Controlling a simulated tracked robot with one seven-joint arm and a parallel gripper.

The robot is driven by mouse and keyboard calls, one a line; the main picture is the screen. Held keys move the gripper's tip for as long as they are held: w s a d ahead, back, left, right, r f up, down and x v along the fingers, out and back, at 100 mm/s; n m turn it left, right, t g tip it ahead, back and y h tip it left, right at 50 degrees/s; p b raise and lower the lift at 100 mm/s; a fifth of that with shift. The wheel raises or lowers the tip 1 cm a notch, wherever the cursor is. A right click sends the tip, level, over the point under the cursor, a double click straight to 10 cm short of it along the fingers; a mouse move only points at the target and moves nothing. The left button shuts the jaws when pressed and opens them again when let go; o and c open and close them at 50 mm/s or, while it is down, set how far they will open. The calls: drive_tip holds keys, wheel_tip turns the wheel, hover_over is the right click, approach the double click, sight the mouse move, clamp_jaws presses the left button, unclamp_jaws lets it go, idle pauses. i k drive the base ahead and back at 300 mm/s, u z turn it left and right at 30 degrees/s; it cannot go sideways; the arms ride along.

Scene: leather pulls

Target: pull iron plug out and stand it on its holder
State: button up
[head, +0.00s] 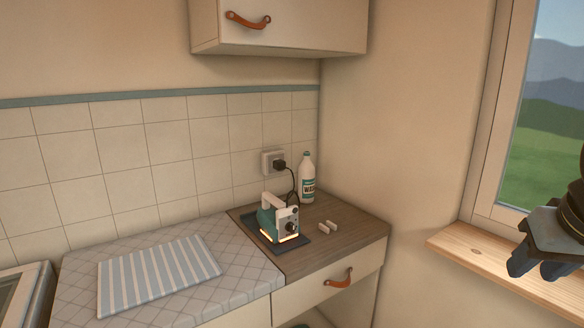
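The iron (272,222) is teal and white with a glowing orange edge at its base. It rests on a dark flat plate (292,243) on the wooden counter, which may be its holder. The black plug (279,165) sits in the white wall socket (267,158) on the tiles. A dark cord (296,186) runs from the plug down behind the iron. My gripper (535,268) hangs at the right edge in front of the window sill, far from the iron and plug. Its fingers point down; whether they are open or shut is unclear.
A white bottle (307,180) stands in the counter corner, close right of the cord. Two small pale blocks (328,227) lie right of the iron. A striped cloth (158,272) covers the left worktop. A cabinet (285,25) hangs above. A drawer with a leather pull (338,279) is below.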

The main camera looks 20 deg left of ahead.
sight(276, 164)
drive_tip(key=k, duration=0.6)
drive_tip(key=u, duration=0.5)
drive_tip(key=i, duration=1.6)
